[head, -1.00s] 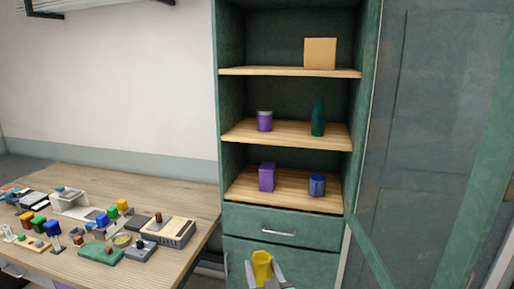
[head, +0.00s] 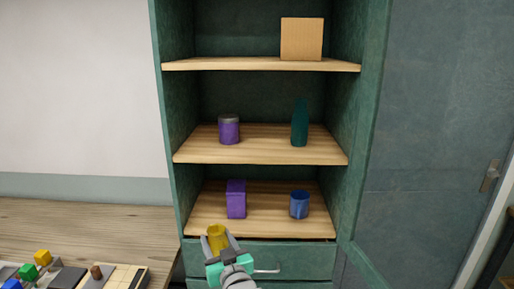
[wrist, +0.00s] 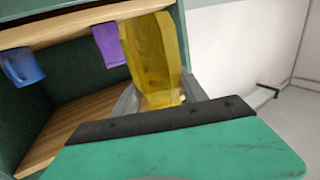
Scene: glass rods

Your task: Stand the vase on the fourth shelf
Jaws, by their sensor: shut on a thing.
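The yellow vase (head: 217,236) is held in my gripper (head: 217,249), in front of the cabinet at about the height of its lowest visible board. It also shows in the wrist view (wrist: 153,58), where my gripper (wrist: 158,98) is shut on it. Three wooden cabinet shelves show in the head view: an upper one (head: 230,65), a middle one (head: 262,150) and a lower one (head: 265,222). Whether another shelf lies above the picture I cannot tell.
An orange box (head: 302,39) stands on the upper shelf. The middle shelf holds a purple jar (head: 229,130) and a teal bottle (head: 300,124); the lower holds a purple box (head: 236,199) and a blue mug (head: 299,205). A cabinet door (head: 430,140) is open at right. A cluttered table (head: 90,225) is at left.

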